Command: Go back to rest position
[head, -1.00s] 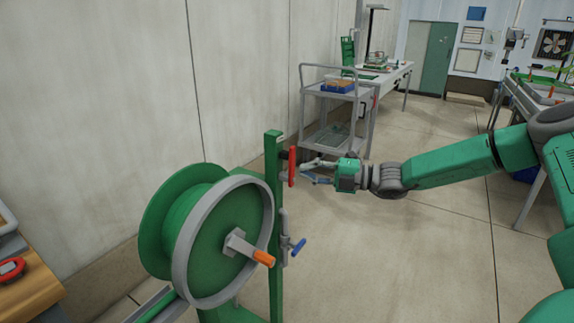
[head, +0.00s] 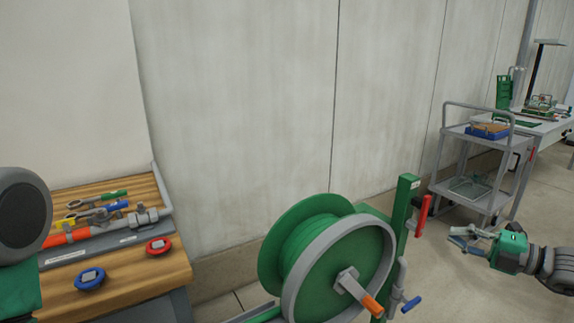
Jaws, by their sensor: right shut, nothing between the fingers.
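My right gripper (head: 466,240) shows at the right of the head view, its green wrist behind it. It is shut and empty, and appears apart from the red handle (head: 423,216) on the green post (head: 401,215). Part of my left arm shows at the left edge, but its gripper is out of view.
A green hose reel (head: 312,243) with an orange-handled crank (head: 359,290) stands at front centre. A wooden bench (head: 185,268) with pipe fittings and tools is at left. A grey trolley (head: 463,195) stands behind my right gripper. Bare floor lies between reel and trolley.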

